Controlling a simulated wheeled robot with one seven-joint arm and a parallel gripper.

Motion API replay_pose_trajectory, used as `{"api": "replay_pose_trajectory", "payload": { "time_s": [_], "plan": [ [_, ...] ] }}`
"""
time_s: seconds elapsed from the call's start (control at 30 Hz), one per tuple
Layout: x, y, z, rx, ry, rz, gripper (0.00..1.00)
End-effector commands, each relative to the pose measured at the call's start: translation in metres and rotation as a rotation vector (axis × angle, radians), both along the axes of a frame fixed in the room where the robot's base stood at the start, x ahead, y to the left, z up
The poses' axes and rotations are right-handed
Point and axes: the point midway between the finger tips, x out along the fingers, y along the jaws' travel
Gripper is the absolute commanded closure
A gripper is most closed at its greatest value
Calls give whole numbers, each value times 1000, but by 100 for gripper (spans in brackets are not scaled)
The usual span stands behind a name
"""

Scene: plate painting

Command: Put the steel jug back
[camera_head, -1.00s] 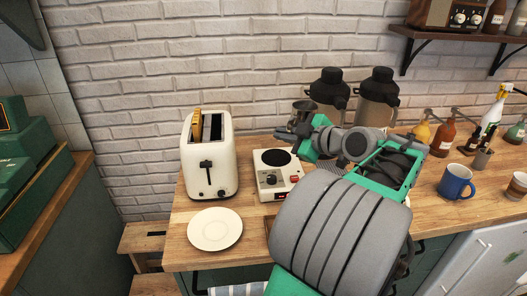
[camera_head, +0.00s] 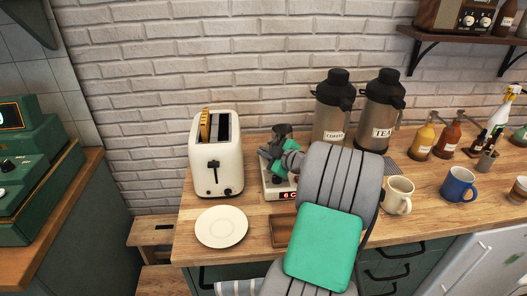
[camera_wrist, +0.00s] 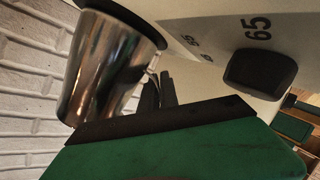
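The steel jug (camera_head: 281,131) is upright over the back of the white hot plate (camera_head: 268,180). It shows large and shiny in the wrist view (camera_wrist: 112,78). My gripper (camera_head: 283,152) is in front of the jug, and in the wrist view its dark fingers (camera_wrist: 160,92) are close together at the jug's handle side. The fingers appear shut on the handle. In the wrist view the jug's end is close to a dark edge beside a white surface marked 65; I cannot tell whether they touch. My arm and gripper hide much of the hot plate.
A cream toaster (camera_head: 216,160) stands close on the left, with a white plate (camera_head: 221,227) before it. Two flasks (camera_head: 333,112) stand behind to the right. A cream mug (camera_head: 397,194) and a blue mug (camera_head: 458,185) are farther right. A small wooden tray (camera_head: 280,231) lies in front.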

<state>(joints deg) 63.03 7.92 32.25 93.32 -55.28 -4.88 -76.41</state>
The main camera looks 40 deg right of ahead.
Motion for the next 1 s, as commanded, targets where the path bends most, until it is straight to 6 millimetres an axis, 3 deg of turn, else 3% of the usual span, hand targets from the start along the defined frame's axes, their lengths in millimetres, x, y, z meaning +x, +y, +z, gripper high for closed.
{"api": "replay_pose_trajectory", "payload": {
  "time_s": [0.23,0.5,0.8,1.0],
  "plan": [
    [0,0,-1,-2,-1,1,100],
    [0,0,0,0,-1,1,74],
    [0,0,3,0,0,0,74],
    [-34,0,11,-2,-2,-6,74]
  ]
}}
